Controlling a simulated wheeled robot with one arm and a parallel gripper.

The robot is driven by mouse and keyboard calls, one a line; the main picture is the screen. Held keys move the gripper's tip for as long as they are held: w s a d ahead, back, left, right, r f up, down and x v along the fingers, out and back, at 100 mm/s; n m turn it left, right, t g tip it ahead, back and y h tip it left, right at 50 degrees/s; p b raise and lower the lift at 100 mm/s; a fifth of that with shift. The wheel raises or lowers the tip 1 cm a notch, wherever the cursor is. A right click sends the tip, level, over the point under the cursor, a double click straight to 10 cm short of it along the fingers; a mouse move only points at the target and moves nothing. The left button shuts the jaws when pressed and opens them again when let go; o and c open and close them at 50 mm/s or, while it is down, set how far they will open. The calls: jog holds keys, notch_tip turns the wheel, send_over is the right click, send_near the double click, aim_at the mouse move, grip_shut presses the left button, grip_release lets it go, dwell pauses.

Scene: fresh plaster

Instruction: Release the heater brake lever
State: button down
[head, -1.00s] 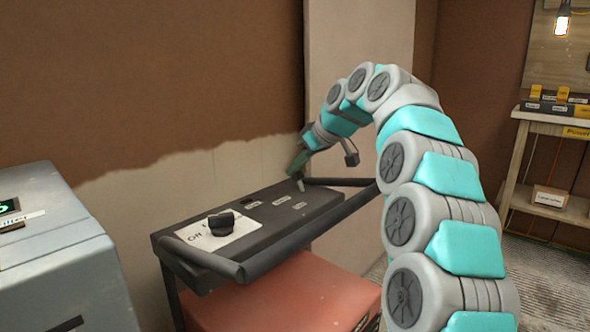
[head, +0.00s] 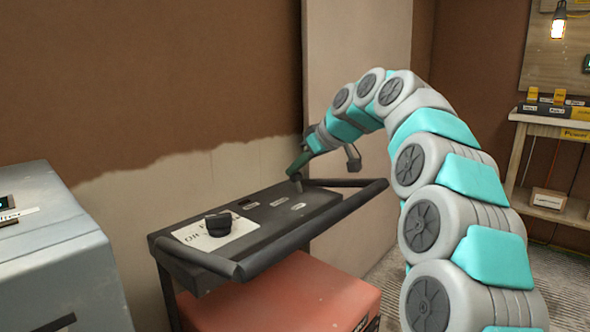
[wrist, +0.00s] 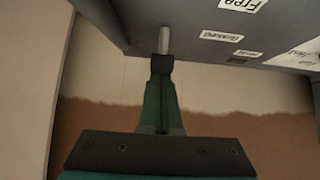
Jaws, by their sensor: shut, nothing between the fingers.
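The heater brake lever is a short pale rod (wrist: 164,40) standing out of the dark panel in the wrist view. In the head view the lever (head: 297,186) rises at the panel's far right end. My gripper (wrist: 162,66) has green fingers with dark tips, closed together. The tips are right at the lever's end, apparently touching or nearly so, with the lever not between them. In the head view my gripper (head: 295,171) is just above the lever. Labels reading "Free" (wrist: 243,4) and apparently "Braked" (wrist: 220,36) lie beside the lever.
The dark panel (head: 262,225) tops a red heater (head: 290,295) and carries a black knob (head: 219,224) on a white plate. A black handle bar (head: 300,238) runs along its front. A grey box (head: 60,250) stands at left, a wooden shelf (head: 545,120) at right.

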aim_at(299, 182)
jog(key=shift+s+d+f+b, duration=0.1)
jog(key=shift+s+d+b, duration=0.15)
jog(key=shift+b, duration=0.2)
jog(key=shift+d, duration=0.15)
jog(key=shift+s+d+b, duration=0.75)
jog(key=shift+s+d, duration=0.4)
jog(key=shift+d, duration=0.15)
jog(key=shift+s+d+f+b, duration=0.3)
jog(key=shift+s+d, duration=0.05)
jog(key=shift+d, duration=0.15)
jog(key=shift+w+a+f, duration=0.1)
jog(key=shift+f, duration=0.1)
